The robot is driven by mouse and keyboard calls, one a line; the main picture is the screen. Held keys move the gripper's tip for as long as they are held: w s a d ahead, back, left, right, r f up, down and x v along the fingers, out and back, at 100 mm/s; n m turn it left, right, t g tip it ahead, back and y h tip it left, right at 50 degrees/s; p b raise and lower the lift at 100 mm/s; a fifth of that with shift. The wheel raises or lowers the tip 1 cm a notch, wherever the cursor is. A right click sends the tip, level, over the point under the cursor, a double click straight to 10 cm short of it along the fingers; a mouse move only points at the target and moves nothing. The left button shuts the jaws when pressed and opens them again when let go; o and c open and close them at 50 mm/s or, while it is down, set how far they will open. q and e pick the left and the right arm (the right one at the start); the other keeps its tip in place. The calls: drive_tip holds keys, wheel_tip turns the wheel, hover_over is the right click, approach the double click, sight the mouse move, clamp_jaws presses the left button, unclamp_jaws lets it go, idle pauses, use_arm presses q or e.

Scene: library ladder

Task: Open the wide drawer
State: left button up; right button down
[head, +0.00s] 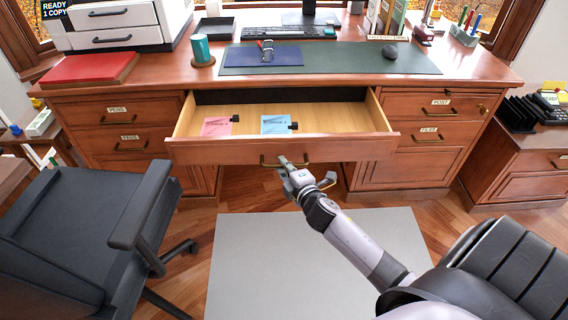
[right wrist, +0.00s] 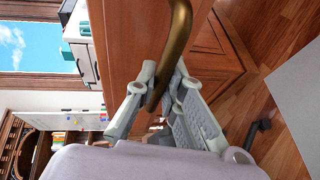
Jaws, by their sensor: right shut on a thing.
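The wide drawer (head: 350,149) in the middle of the wooden desk stands pulled out, its inside in view. A pink paper (head: 216,126) and a blue paper (head: 275,124), each with a black clip, lie in it. My right gripper (head: 286,166) is at the drawer's front, shut on its bronze handle (head: 270,163). In the right wrist view the handle (right wrist: 178,40) runs between the two fingers. My left gripper is not in view.
A black office chair (head: 75,220) stands at the left and dark seating shows at the lower right. A grey mat (head: 250,270) covers the floor before the desk. The desktop (head: 200,82) holds a printer (head: 115,25), a teal mug (head: 201,48) and a keyboard (head: 288,32).

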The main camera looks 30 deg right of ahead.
drive_tip(key=c, duration=1.7)
unclamp_jaws()
drive_tip(key=shift+r, duration=0.1)
drive_tip(key=shift+o, duration=0.2)
drive_tip(key=shift+s, duration=0.15)
drive_tip(key=v, duration=1.1)
drive_tip(key=shift+s, duration=0.35)
drive_tip(key=shift+a, duration=0.1)
